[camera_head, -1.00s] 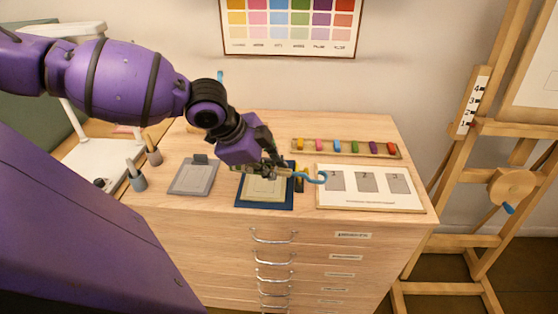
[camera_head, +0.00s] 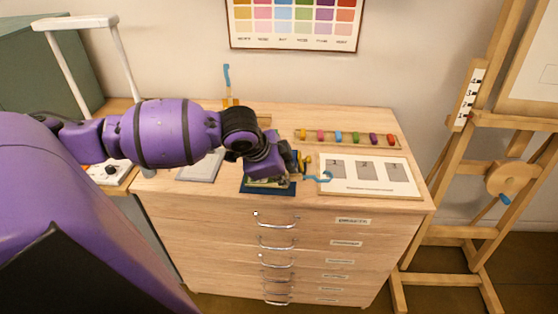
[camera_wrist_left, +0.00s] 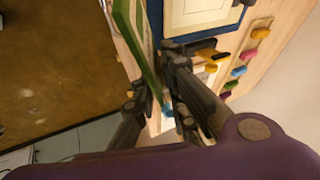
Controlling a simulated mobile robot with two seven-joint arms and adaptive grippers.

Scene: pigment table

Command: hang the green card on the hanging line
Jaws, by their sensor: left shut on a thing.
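My left gripper (camera_head: 297,173) is low over the middle of the wooden chest top, above a dark blue mat (camera_head: 262,188). In the left wrist view, its fingers (camera_wrist_left: 160,100) are closed around a thin green-edged card (camera_wrist_left: 138,42), seen nearly edge-on. A light blue hook (camera_head: 320,178) sticks out to the right past the fingertips; how it joins the card is hidden. The card's face is mostly hidden in the head view. I cannot make out a hanging line. My right gripper is not in view.
A white board with three numbered grey panels (camera_head: 395,188) lies right of the gripper. A tray of coloured blocks (camera_head: 347,146) lies behind it. A grey plate (camera_head: 200,166) is left. A white frame (camera_head: 62,62) stands at the left back, an easel (camera_head: 455,185) at right.

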